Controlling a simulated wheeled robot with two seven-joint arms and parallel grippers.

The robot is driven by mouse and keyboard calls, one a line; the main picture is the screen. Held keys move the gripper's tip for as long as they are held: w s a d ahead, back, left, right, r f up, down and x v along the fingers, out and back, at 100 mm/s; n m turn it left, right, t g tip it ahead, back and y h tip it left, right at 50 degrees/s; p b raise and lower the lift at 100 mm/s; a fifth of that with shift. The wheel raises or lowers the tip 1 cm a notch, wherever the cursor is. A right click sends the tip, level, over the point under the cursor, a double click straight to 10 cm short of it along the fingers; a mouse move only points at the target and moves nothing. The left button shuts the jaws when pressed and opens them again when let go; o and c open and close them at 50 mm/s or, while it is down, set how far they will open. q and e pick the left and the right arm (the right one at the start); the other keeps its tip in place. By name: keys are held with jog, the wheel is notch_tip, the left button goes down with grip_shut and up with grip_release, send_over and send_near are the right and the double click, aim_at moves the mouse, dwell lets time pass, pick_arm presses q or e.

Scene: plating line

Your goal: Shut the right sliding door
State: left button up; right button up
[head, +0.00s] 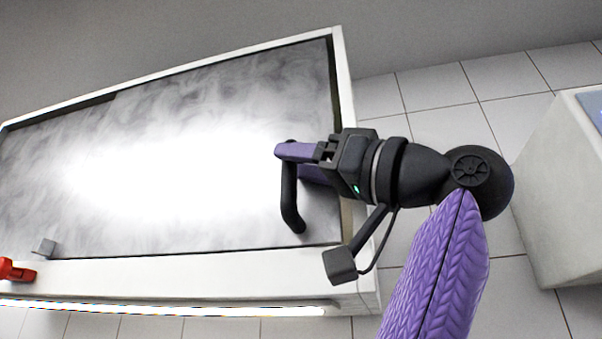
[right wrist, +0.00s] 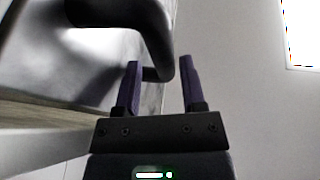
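The sliding door front is a grey brushed-metal panel (head: 150,220) with a bright glare, set in a white cabinet frame (head: 200,270) in the head view. A black bar handle (head: 290,205) stands near the panel's right end. It also shows in the right wrist view (right wrist: 150,25). My right gripper (head: 295,160) is at the handle's upper part. In the right wrist view, its purple fingers (right wrist: 160,85) are apart, with the handle's bend between them and a gap beside the right finger. Contact is unclear. My left gripper is not seen.
A small grey block (head: 43,247) and a red part (head: 15,270) are at the cabinet's lower left. A white counter (head: 565,190) stands at the right. Tiled floor (head: 435,95) lies between it and the cabinet.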

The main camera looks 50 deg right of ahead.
jog(key=shift+o, duration=0.2)
jog(key=shift+d, duration=0.1)
jog(key=b+v, duration=0.4)
jog(key=v, duration=0.5)
jog(key=shift+s+f, duration=0.2)
jog(key=shift+s, duration=0.15)
jog(key=shift+c, duration=0.2)
